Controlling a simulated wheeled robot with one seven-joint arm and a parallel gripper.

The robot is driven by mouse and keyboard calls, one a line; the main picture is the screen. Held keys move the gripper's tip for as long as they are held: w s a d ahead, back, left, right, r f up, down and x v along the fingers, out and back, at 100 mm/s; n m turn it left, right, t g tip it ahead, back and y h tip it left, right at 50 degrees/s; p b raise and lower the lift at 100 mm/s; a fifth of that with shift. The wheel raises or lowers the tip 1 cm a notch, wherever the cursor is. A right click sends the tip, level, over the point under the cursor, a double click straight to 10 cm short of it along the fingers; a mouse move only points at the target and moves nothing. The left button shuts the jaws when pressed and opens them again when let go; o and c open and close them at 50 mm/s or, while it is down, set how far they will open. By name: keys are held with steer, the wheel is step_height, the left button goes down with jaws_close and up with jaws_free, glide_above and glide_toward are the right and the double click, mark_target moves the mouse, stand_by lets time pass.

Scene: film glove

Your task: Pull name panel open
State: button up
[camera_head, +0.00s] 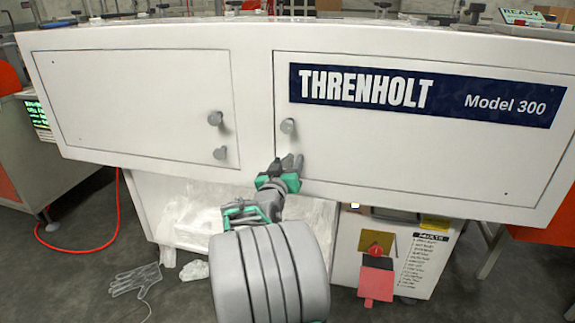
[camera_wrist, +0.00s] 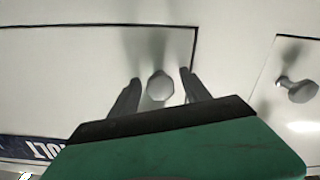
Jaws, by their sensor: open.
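The name panel (camera_head: 420,150) is the right white door with the dark blue "THRENHOLT Model 300" strip (camera_head: 425,94). It looks shut, flush with the cabinet front. Its grey knob (camera_head: 288,126) sits near its left edge. My gripper (camera_head: 290,161) is below this knob in the head view, close to the panel's lower left corner. In the wrist view, which is upside down, the knob (camera_wrist: 160,86) shows between the two open dark fingertips (camera_wrist: 160,77). I see no finger clearly touching it, and the gap in depth is hard to tell.
The left panel (camera_head: 130,105) is shut, with two grey knobs (camera_head: 215,118) (camera_head: 221,153) close to my gripper's left. A glove (camera_head: 135,280) and red hose (camera_head: 85,248) lie on the floor.

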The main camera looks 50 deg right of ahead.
jaws_close()
stand_by(0.5)
stand_by(0.8)
